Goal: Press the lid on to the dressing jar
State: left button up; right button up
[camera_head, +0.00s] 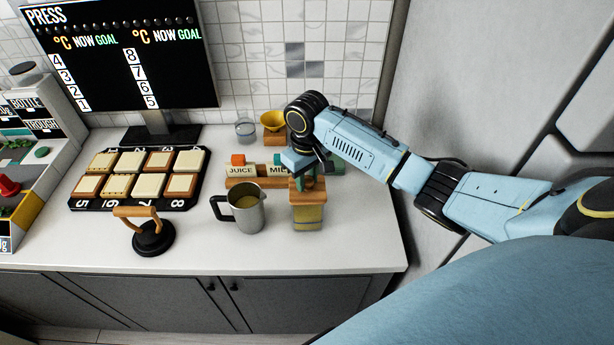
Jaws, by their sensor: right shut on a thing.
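The dressing jar (308,219) stands upright near the front right of the white counter, with yellow content showing through its sides. A wooden lid (309,196) is at the jar's mouth; whether it is fully seated I cannot tell. My right gripper (308,180) comes down from above and is shut on the lid, at its upper part. The gripper hides part of the lid's top. My left gripper is not in view.
A steel jug (246,208) with yellowish content stands just left of the jar. A black press tool (153,238) and a numbered pad board (122,203) are left. The counter's front strip is clear.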

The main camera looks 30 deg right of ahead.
jog(key=o, duration=1.1)
jog(key=shift+r, duration=0.1)
jog(key=shift+r, duration=2.45)
grip_shut()
jog(key=shift+s, duration=0.1)
